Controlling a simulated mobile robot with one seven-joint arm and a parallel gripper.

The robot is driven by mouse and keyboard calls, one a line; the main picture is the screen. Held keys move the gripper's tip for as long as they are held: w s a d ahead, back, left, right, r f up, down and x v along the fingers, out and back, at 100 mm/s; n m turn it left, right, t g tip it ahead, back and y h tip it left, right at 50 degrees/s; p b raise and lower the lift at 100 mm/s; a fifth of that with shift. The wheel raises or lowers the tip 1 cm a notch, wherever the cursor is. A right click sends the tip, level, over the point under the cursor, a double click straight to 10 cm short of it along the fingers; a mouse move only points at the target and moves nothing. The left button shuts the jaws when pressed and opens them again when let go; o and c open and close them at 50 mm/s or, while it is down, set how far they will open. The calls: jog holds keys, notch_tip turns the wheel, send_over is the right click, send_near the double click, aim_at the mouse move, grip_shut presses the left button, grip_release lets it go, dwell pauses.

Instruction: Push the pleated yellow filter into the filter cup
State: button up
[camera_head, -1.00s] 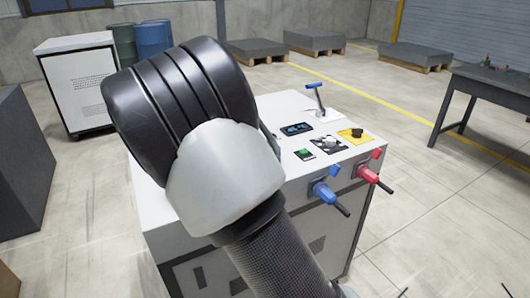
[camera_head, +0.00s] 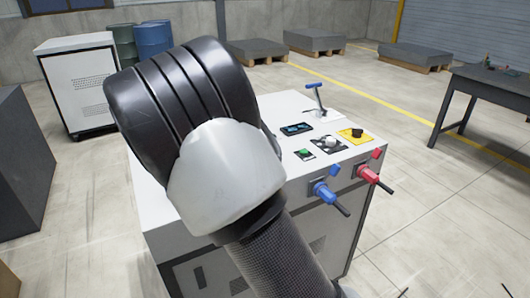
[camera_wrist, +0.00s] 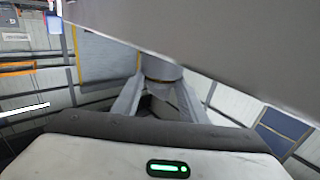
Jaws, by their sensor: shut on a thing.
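In the wrist view my gripper (camera_wrist: 156,92) has its two pale fingers closed around a short round grey part (camera_wrist: 161,70) with a tan lower edge. This part meets a large plain grey surface (camera_wrist: 225,45) that slants across the top right. I cannot tell whether the held part belongs to the filter. No yellow pleats and no filter cup can be made out in either view. In the head view my arm hides the left part of the white cabinet's top (camera_head: 282,108), and my gripper is out of sight there.
The cabinet carries a blue-handled lever (camera_head: 316,97), a dark panel (camera_head: 297,129), a black knob on a yellow plate (camera_head: 357,134), and blue (camera_head: 325,192) and red (camera_head: 369,174) valves on its side. A dark table (camera_head: 488,85) stands right. Floor between is clear.

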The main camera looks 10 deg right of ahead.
jog(key=shift+a+f, duration=0.2)
jog(key=shift+f, duration=0.1)
jog(key=shift+w+r+p, duration=0.1)
jog(key=shift+r+p, duration=0.45)
jog(key=shift+d+r+p, duration=0.15)
jog(key=shift+r+p, duration=1.15)
jog(key=shift+r, duration=0.6)
